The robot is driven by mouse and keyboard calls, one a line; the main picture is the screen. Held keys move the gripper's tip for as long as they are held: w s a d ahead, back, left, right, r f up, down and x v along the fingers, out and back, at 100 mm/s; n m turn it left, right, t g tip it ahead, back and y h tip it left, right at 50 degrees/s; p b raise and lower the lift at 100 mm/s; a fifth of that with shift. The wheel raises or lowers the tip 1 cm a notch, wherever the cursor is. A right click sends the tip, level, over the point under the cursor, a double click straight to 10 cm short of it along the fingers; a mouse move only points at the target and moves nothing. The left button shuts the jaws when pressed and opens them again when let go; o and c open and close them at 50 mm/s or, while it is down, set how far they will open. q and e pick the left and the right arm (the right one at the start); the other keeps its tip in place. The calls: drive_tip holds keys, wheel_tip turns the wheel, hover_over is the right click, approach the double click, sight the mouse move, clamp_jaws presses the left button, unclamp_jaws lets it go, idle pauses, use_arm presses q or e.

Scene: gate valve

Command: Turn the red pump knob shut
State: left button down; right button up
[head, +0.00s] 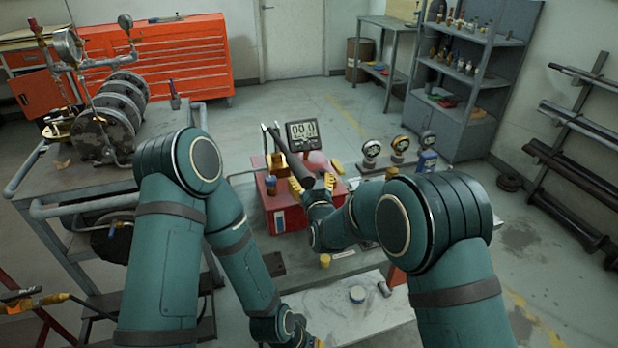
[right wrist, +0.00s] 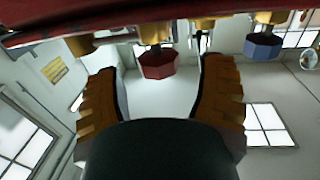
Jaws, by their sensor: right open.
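The red pump box (head: 284,218) stands on the bench in the head view, with a digital display (head: 302,131) above it. My right gripper (head: 315,178) is at the box, its yellow-padded fingers spread. In the right wrist view, the red knob (right wrist: 158,66) hangs on a brass stem between the lines of my open right fingers (right wrist: 161,72). I cannot tell whether either finger touches it. In the head view I cannot make out the red knob behind the gripper. My left gripper (head: 318,343) is low at the bottom edge, mostly cut off.
A blue knob (right wrist: 264,47) is beside the red one, to the right in the right wrist view. Several gauges (head: 371,150) stand right of the box. A cart (head: 62,188) with piping is at the left. A grey shelf (head: 440,118) stands behind at the right.

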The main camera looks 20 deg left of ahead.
drive_tip(key=shift+x, duration=1.1)
drive_tip(key=shift+o, duration=0.2)
drive_tip(key=c, duration=1.2)
drive_tip(key=shift+s+m+h, duration=0.1)
drive_tip(key=shift+m+h, duration=0.2)
drive_tip(key=shift+h, duration=0.1)
drive_tip(key=m+t+h, duration=0.1)
drive_tip(key=h, duration=0.1)
drive_tip(key=m+h, duration=0.2)
drive_tip(key=h, duration=0.1)
drive_tip(key=shift+a+t, duration=0.1)
drive_tip(key=shift+t, duration=0.3)
drive_tip(key=shift+m+h+p, duration=0.35)
drive_tip(key=shift+m+h, duration=1.65)
drive_tip(key=shift+h, duration=0.9)
